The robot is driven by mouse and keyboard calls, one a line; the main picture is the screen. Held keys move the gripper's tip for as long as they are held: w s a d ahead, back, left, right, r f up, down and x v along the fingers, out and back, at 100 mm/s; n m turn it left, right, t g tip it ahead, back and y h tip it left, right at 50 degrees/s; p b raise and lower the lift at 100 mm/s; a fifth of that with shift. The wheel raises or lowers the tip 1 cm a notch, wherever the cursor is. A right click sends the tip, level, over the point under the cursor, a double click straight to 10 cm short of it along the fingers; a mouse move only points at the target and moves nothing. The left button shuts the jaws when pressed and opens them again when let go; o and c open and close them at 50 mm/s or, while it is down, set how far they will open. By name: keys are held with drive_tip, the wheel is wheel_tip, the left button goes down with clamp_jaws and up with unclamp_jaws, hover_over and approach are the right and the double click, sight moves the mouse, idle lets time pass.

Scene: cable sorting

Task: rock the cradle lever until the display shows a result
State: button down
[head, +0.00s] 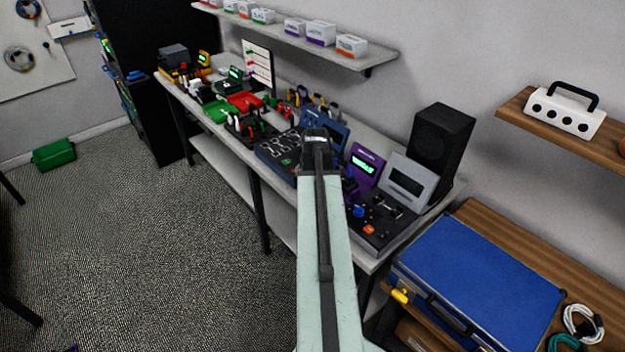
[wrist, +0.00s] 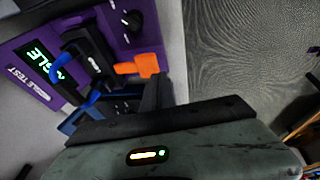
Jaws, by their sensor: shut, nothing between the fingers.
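The purple tester (wrist: 125,12) fills the upper left of the wrist view, turned on its side; it also shows in the head view (head: 359,185), right of my arm's end. Its black display (wrist: 38,55) has green letters, of which I read "GGLE"; a label beside it ends in "TEST". The orange lever (wrist: 140,65) sticks out of the dark cradle (wrist: 88,50). A blue cable (wrist: 62,68) curves at the cradle. My gripper (wrist: 154,95) is shut and empty just beside the lever. I cannot tell whether it touches. In the head view my arm hides the fingertips.
A grey-screened device (head: 408,180) with a black control base stands right of the tester. A dark blue tester (head: 328,128) is behind my arm's end. A black speaker (head: 440,140) and a blue case (head: 480,275) are further right.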

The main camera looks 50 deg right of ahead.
drive_tip(key=p+v, duration=0.5)
drive_tip(key=v, duration=0.3)
drive_tip(key=shift+a+p, duration=0.3)
drive_tip(key=shift+p, duration=0.1)
